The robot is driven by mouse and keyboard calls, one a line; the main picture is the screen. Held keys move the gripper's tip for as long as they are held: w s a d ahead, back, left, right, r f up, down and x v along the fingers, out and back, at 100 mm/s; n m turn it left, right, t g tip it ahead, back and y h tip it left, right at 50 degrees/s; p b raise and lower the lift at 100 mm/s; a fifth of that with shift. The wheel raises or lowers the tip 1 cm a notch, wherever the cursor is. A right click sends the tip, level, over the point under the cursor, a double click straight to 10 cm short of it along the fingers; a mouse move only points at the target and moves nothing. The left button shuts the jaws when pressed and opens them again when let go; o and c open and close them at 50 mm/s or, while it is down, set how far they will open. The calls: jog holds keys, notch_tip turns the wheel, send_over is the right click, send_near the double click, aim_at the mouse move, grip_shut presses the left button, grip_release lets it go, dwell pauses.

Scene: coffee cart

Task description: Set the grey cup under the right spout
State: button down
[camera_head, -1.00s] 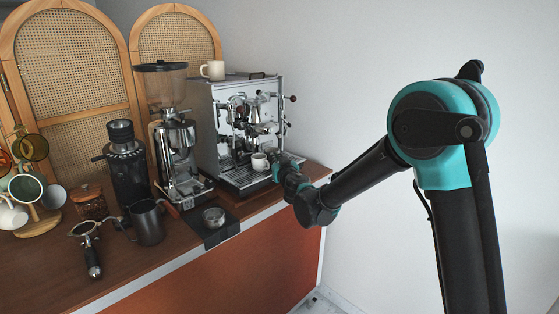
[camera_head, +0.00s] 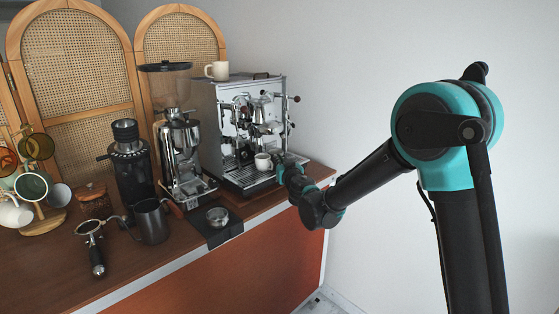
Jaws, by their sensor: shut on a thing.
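A small light grey cup (camera_head: 263,162) is upright at the espresso machine (camera_head: 247,125), over the front right part of its drip tray (camera_head: 245,181) and below the machine's front fittings. My gripper (camera_head: 276,162) reaches in from the right and is shut on the cup's right side. The fingers are small and partly hidden by the wrist. The spouts are too small to make out clearly. I cannot tell whether the cup rests on the tray or hangs just above it.
A beige cup (camera_head: 217,70) stands on top of the machine. Open space lies right of the counter.

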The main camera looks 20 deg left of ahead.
jog(key=c, duration=1.6)
grip_release()
jog(key=v, duration=1.2)
